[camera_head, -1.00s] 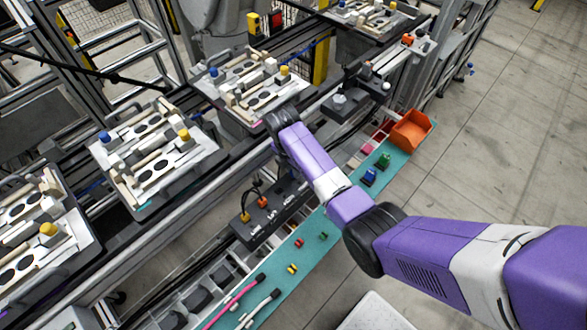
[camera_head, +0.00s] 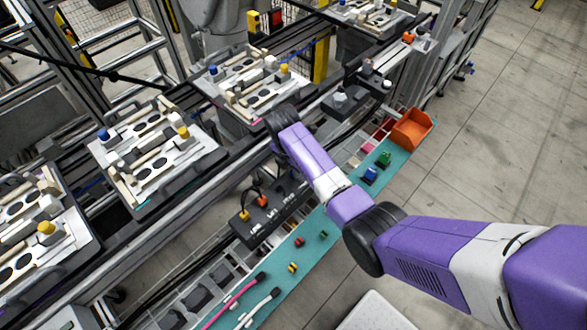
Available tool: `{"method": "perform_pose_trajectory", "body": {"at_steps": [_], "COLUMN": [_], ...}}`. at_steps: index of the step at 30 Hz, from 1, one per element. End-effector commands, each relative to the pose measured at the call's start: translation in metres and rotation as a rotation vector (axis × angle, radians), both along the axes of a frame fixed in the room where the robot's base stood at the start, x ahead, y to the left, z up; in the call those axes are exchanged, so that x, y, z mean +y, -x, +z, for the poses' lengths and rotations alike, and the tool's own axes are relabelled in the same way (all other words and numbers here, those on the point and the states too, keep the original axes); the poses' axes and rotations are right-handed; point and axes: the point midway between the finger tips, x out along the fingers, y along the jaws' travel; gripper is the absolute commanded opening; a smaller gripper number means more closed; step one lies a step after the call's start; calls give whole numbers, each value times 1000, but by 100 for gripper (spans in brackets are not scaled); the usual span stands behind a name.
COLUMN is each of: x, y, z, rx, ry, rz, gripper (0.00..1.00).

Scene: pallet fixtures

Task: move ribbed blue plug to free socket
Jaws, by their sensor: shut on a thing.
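The dark socket block (camera_head: 268,222) with white labels lies beside the conveyor, partly hidden by my forearm. An orange plug (camera_head: 262,201) and a yellow plug (camera_head: 243,214) stand at its left end, with a thin black cable looping by them. I cannot make out a ribbed blue plug or a free socket. My purple arm reaches over the block, and its dark wrist is above the conveyor edge. My gripper is hidden behind the wrist and forearm, so its jaws and anything in them do not show.
A teal strip (camera_head: 327,258) carries a blue part (camera_head: 370,176), a green part (camera_head: 384,160), small coloured pieces and pink and white cables. An orange bin (camera_head: 411,130) stands at its far end. Pallets with fixtures (camera_head: 157,155) line the conveyor. The floor at right is clear.

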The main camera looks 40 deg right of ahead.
Motion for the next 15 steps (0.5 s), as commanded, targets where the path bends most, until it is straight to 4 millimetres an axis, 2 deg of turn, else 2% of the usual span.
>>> {"method": "perform_pose_trajectory", "body": {"at_steps": [1,4,15], "x": [0,0,0], "y": [0,0,-1], "z": [1,1,5], "rx": [0,0,-1], "ry": [0,0,1], "rz": [0,0,0], "gripper": [21,40,40]}}
